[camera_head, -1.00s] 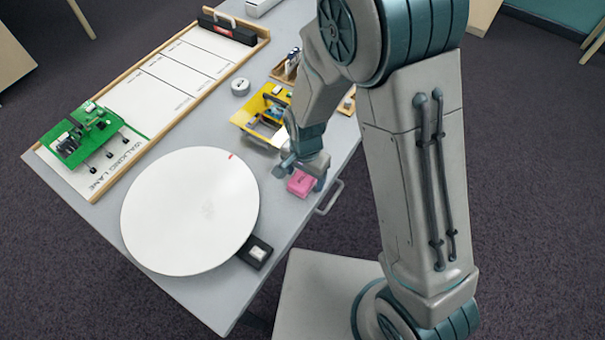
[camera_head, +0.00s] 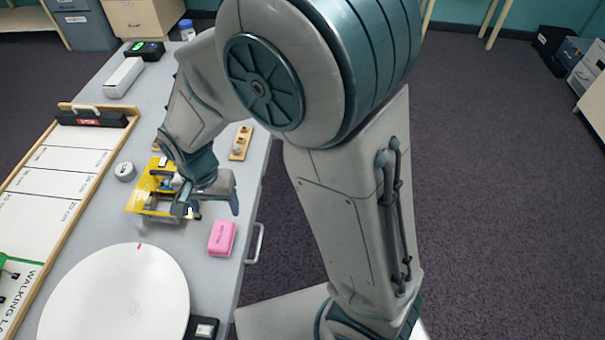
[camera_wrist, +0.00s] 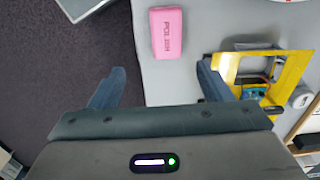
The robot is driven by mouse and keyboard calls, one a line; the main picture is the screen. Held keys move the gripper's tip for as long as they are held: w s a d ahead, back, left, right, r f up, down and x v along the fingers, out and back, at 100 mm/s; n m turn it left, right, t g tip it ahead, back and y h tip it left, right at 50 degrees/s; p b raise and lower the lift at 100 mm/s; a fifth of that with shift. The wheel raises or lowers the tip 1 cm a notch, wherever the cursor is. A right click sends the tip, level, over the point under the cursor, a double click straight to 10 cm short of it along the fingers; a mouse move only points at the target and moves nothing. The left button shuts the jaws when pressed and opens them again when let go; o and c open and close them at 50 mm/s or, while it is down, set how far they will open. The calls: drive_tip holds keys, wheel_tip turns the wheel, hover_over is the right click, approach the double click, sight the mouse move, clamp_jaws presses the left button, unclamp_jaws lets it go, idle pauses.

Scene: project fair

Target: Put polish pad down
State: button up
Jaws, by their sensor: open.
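The pink polish pad (camera_head: 222,237) lies flat on the grey table (camera_head: 215,275) near its right edge, beside the drawer handle. It also shows in the wrist view (camera_wrist: 166,34), lettering up, on the table near the edge. My gripper (camera_head: 205,205) is open and empty, just beyond the pad in the head view. In the wrist view its two fingers (camera_wrist: 160,88) are spread wide apart, and the pad lies ahead of them, touching neither.
A yellow frame (camera_head: 142,200) with parts inside stands left of my gripper. A white round disc (camera_head: 115,300) lies at the front. A grey tape roll (camera_head: 125,171), a walking lane board (camera_head: 60,180) and a small wooden holder (camera_head: 241,143) are also on the table.

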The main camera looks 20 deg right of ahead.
drive_tip(key=s+d+r+n+t, duration=0.1)
drive_tip(key=s+d+r, duration=0.1)
drive_tip(key=d+r, duration=0.2)
drive_tip(key=s+d+r+n, duration=0.1)
drive_tip(key=s+d+r, duration=0.2)
drive_tip(key=d, duration=0.7)
drive_tip(key=s+d+r+n+t, duration=0.1)
drive_tip(key=s+d+r+n, duration=0.1)
drive_tip(key=d+r, duration=0.3)
drive_tip(key=shift+s+d+r+t, duration=0.25)
drive_tip(key=shift+s+d+t, duration=0.1)
drive_tip(key=shift+d, duration=0.8)
